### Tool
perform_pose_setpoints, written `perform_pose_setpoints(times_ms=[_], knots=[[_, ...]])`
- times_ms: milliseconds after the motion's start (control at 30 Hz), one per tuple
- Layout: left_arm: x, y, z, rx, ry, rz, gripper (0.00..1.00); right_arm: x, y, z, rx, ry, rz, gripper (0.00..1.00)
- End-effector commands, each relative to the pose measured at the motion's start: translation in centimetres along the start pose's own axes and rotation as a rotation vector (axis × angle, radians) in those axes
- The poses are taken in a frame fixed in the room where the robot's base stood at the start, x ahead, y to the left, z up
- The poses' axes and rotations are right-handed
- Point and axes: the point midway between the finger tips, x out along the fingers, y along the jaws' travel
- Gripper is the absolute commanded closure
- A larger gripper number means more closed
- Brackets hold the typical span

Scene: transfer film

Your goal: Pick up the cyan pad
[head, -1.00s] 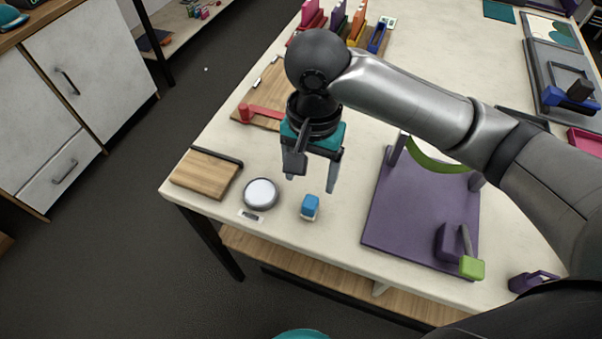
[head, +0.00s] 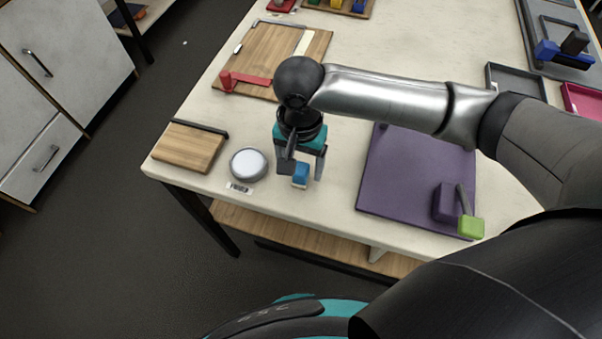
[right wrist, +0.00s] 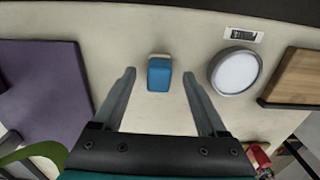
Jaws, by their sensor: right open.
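The cyan pad (head: 300,175) is a small blue block with a pale base, standing on the cream table near its front edge. It also shows in the right wrist view (right wrist: 159,75), midway between the fingertips. My right gripper (head: 301,170) points down at the pad with its fingers spread, one to either side in the picture. In the right wrist view the gripper (right wrist: 159,73) holds nothing and gaps show on both sides of the pad. How far the tips are above the table is hard to tell. My left gripper is not in view.
A round white-topped disc (head: 249,164) and a wooden block (head: 188,148) stand left of the pad. A purple board (head: 405,165) with a green-tipped lever (head: 470,226) lies right. A wooden board (head: 262,60) with a red piece lies behind. Bare table surrounds the pad.

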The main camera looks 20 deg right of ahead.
Motion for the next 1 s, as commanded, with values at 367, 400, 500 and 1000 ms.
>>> perform_pose_setpoints(times_ms=[367, 400, 500, 1000], knots=[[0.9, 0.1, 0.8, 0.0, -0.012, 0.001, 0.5, 3.4, 0.1, -0.2, -0.001, 0.001, 0.0, 0.25], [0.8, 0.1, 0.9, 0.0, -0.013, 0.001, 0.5, 3.4, 0.1, -0.2, -0.001, 0.001, 0.0, 0.25], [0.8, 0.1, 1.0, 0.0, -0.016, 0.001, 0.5, 3.4, 0.1, -0.2, -0.001, 0.001, 0.0, 0.26], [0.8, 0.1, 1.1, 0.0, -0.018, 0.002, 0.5, 3.4, 0.1, -0.2, -0.001, 0.001, 0.0, 0.82]])
